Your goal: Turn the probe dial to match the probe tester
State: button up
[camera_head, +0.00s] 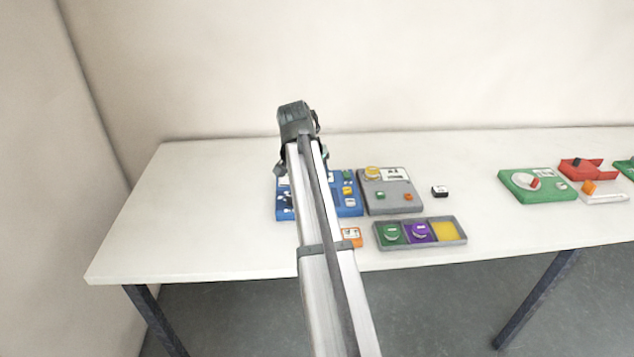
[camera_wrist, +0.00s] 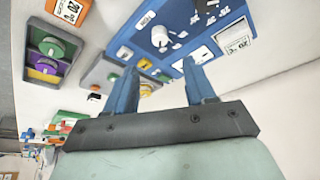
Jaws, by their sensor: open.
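A blue board (camera_head: 350,211) lies left of centre on the white table, partly hidden behind my arm. In the wrist view the blue board (camera_wrist: 182,12) carries a round white dial (camera_wrist: 159,37) with a pointer, and white label cards printed with readings, one (camera_wrist: 235,38) near its right side. I cannot tell for sure which part is the probe tester. My gripper (camera_wrist: 160,76) is open and empty, its two blue fingers spread apart below the dial in the wrist view. In the head view my gripper (camera_head: 300,160) is over the blue board, its fingers mostly hidden.
A grey panel (camera_head: 376,207) stands right of the blue board. In front is a grey tray (camera_head: 420,244) with green, purple and yellow sections, beside an orange card (camera_head: 351,237). A small black-and-white block (camera_head: 440,191) and a green board (camera_head: 540,196) lie farther right. The table's left side is clear.

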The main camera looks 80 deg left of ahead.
jog(key=shift+v, duration=1.55)
